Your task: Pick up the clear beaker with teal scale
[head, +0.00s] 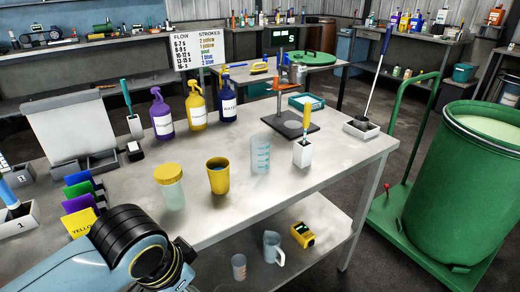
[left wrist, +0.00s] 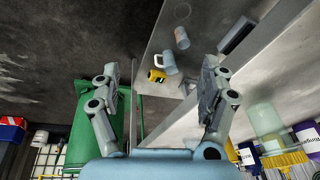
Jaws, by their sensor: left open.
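I cannot make out the beaker in the left wrist view. My left arm enters the head view at the bottom left, with its fingers out of that frame. In the left wrist view my left gripper (left wrist: 160,68) is open, with nothing between its fingers. My right gripper is not in view.
A yellow-lidded jar (head: 170,187) stands left of the cup. Spray bottles (head: 196,106) and a stand (head: 285,115) are behind. A jug (head: 273,248), a small clear cup (head: 239,266) and a yellow device (head: 303,235) sit on the lower shelf. A green drum (head: 465,185) stands right.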

